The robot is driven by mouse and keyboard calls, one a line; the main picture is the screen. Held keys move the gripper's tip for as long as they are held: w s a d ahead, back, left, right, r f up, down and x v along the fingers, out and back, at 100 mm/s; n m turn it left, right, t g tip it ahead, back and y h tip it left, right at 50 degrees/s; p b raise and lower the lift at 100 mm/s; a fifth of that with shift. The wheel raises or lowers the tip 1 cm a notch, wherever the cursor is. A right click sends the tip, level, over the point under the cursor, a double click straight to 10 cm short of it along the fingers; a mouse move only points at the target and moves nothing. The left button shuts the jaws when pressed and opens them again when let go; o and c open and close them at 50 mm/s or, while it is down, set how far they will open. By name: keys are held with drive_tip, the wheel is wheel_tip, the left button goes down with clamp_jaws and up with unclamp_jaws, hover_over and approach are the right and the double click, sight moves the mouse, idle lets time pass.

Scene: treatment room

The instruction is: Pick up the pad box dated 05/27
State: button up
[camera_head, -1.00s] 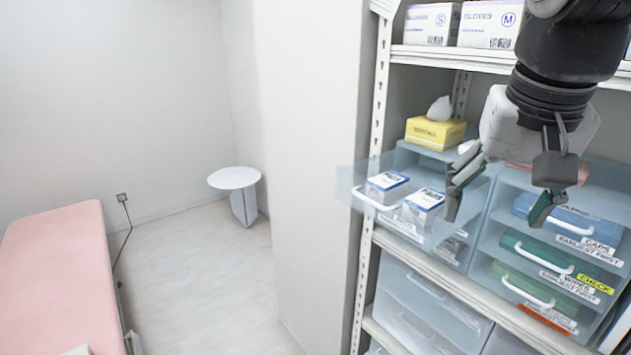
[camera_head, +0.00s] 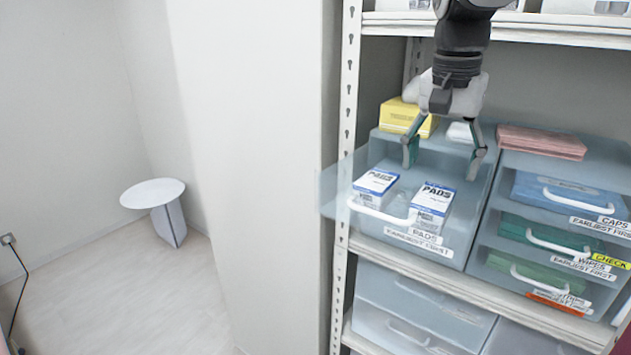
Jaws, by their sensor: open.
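Two blue-and-white boxes marked PADS stand in an open clear drawer (camera_head: 330,190) on the shelf. The left pad box (camera_head: 375,187) is near the drawer handle; the right pad box (camera_head: 432,205) stands beside it. Their dates are too small to read, so I cannot tell which is 05/27. The drawer front carries labels PADS and EARLIEST FIRST. My gripper (camera_head: 441,158) is open and empty, pointing down above and behind the two boxes, apart from them.
A yellow box (camera_head: 407,118) stands on the drawer unit behind my gripper. Drawers marked CAPS (camera_head: 570,195) and WIPES (camera_head: 550,238) are to the right, with a pink stack (camera_head: 541,142) on top. The upper shelf (camera_head: 560,28) is close overhead. A small round table (camera_head: 152,193) stands at left.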

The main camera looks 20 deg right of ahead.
sight(435, 195)
drive_tip(key=f, duration=0.5)
drive_tip(key=d+f+p, duration=0.1)
drive_tip(key=f, duration=0.2)
drive_tip(key=shift+w+d, duration=0.1)
drive_tip(key=shift+w, duration=0.3)
drive_tip(key=shift+c, duration=0.6)
drive_tip(key=c, duration=1.1)
